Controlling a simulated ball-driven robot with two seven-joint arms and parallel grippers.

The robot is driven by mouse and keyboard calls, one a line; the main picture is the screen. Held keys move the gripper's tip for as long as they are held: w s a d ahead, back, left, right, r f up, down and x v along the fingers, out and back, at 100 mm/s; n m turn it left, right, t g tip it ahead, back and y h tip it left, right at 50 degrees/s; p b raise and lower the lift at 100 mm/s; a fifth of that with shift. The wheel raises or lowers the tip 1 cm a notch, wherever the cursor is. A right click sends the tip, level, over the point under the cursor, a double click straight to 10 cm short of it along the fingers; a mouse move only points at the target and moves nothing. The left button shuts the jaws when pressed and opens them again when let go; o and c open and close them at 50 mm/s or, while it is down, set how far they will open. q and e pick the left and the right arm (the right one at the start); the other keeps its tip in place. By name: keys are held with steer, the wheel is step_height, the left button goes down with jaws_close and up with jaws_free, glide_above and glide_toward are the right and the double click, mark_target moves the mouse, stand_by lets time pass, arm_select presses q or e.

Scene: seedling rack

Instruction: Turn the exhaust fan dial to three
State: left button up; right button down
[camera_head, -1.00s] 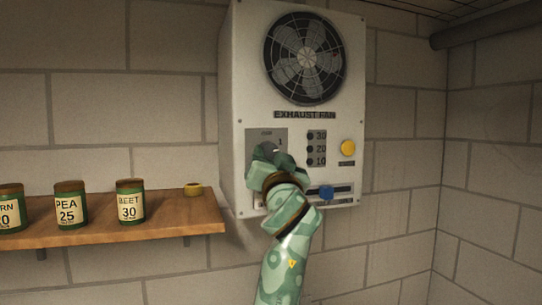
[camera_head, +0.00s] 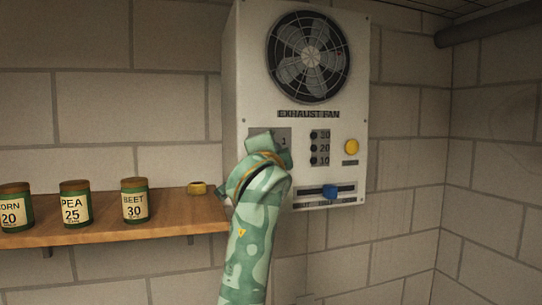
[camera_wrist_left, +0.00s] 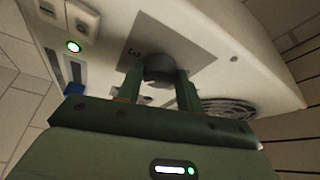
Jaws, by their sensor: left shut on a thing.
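The exhaust fan box (camera_head: 232,100) hangs on the wall, with the fan grille at its top. Its dial is hidden behind my gripper in the head view; a "1" shows on the grey dial plate (camera_head: 284,133). In the left wrist view, the dark round dial (camera_wrist_left: 158,68) sits between my fingers, with a "3" printed beside it on the dial plate (camera_wrist_left: 190,42). My left gripper (camera_head: 268,146) is shut on the dial; its fingers also show in the wrist view (camera_wrist_left: 160,88). Where the dial's pointer stands is hidden. My right gripper is out of view.
Right of the dial are indicator dots marked 30, 20 and 10, a yellow button (camera_head: 351,147) and a blue slider knob (camera_head: 330,191). A wooden shelf (camera_head: 100,232) at left holds seed cans, including the BEET can (camera_head: 135,201), and a small yellow object (camera_head: 197,188).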

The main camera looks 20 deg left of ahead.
arm_select(q)
steer(key=shift+w+r+m+g, duration=0.1)
steer(key=shift+m+g, duration=0.5)
steer(key=shift+m, duration=0.8)
steer(key=shift+s+r+m+g, duration=0.15)
steer(key=shift+m+g, duration=0.45)
steer(key=shift+m, duration=0.8)
steer(key=shift+w+r+m+g, duration=0.15)
steer(key=shift+m+g, duration=0.45)
steer(key=shift+m, duration=0.8)
steer(key=shift+d, duration=0.1)
steer(key=o, duration=1)
